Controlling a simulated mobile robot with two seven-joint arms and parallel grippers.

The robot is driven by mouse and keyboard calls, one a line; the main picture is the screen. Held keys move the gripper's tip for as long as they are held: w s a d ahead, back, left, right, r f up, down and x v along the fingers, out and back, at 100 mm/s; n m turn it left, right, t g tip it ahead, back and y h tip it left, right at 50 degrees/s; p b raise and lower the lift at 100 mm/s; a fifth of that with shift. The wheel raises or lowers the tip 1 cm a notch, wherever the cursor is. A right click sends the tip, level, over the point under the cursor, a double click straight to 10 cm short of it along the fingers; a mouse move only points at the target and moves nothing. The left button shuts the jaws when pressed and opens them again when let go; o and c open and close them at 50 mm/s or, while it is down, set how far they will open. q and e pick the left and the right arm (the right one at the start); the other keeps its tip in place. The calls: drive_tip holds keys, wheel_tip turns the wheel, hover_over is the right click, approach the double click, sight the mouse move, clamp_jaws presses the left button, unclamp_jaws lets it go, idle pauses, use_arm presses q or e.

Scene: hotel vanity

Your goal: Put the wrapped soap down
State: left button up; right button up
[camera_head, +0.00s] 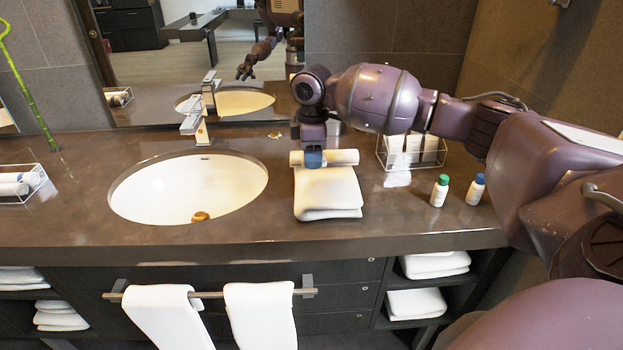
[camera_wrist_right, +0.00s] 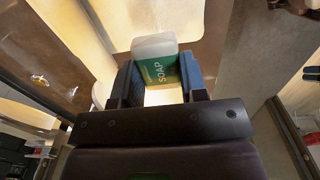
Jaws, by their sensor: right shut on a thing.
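The wrapped soap (camera_wrist_right: 158,70) is a white and green pack lettered SOAP, held between the two dark fingers of my right gripper (camera_wrist_right: 158,82) in the right wrist view. In the head view my right gripper (camera_head: 313,158) points down over the back of a stack of folded white towels (camera_head: 328,190), its blue fingertip in front of a white roll (camera_head: 343,157). The soap cannot be made out there, and I cannot tell whether it touches anything. My left gripper is not in view.
The sink (camera_head: 180,190) and its faucet (camera_head: 195,120) are left of the towels. Right of them stand a clear box (camera_head: 412,152), a green-capped bottle (camera_head: 439,191) and a blue-capped bottle (camera_head: 476,190). Another clear tray (camera_head: 22,186) is at far left. Counter between towels and bottles is bare.

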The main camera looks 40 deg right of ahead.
sight(312, 187)
drive_tip(key=shift+f, duration=0.55)
wheel_tip(312, 187, down, 6)
drive_tip(key=shift+r+b, duration=0.15)
drive_tip(key=shift+b, duration=0.3)
drive_tip(key=shift+r, duration=0.1)
drive_tip(key=o, duration=0.9)
